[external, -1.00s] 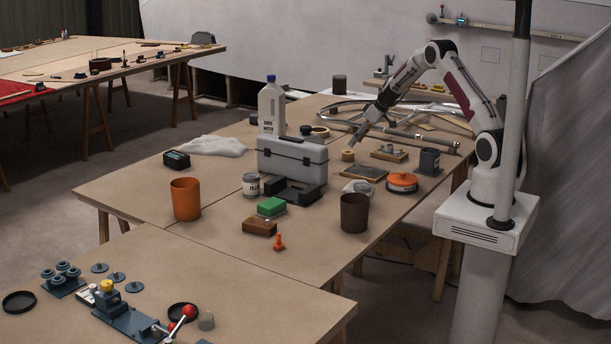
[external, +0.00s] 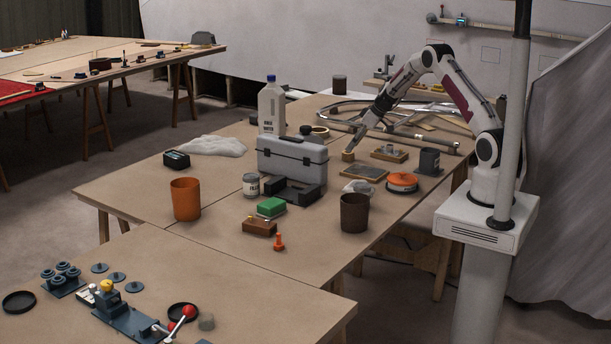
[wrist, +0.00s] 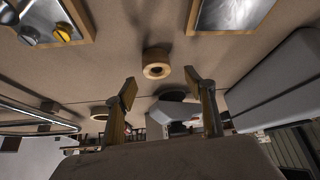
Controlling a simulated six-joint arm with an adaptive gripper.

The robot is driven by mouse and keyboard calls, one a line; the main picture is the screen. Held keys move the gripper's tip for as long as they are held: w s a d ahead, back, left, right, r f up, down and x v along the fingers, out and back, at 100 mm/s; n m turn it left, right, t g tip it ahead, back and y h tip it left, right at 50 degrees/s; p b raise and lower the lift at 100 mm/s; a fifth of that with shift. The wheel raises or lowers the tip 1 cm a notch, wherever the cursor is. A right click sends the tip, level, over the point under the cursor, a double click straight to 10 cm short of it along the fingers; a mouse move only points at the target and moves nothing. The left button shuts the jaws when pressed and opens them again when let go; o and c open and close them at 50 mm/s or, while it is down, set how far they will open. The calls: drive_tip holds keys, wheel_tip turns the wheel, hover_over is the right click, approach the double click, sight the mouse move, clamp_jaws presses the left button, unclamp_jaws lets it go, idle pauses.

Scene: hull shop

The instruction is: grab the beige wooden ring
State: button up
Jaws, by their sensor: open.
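The beige wooden ring (external: 348,157) is a small, thick ring standing on the table to the right of the grey toolbox. In the wrist view the ring (wrist: 156,71) shows its round hole, just beyond the space between my fingertips. My gripper (wrist: 160,85) is open and empty, with one finger on either side of the ring's line. In the external view my gripper (external: 354,146) is close above the ring, and its fingertips are too small to make out clearly.
The grey toolbox (external: 291,163) stands close on the left of the ring. Metal tubes (external: 419,138) and a flat tan roll (external: 320,131) lie behind.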

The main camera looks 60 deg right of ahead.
sight(348, 156)
drive_tip(key=shift+w+f, duration=0.15)
drive_tip(key=shift+f, duration=0.05)
idle(0.3)
drive_tip(key=shift+d+x, duration=0.2)
drive_tip(key=shift+x, duration=2.3)
drive_tip(key=c, duration=1.2)
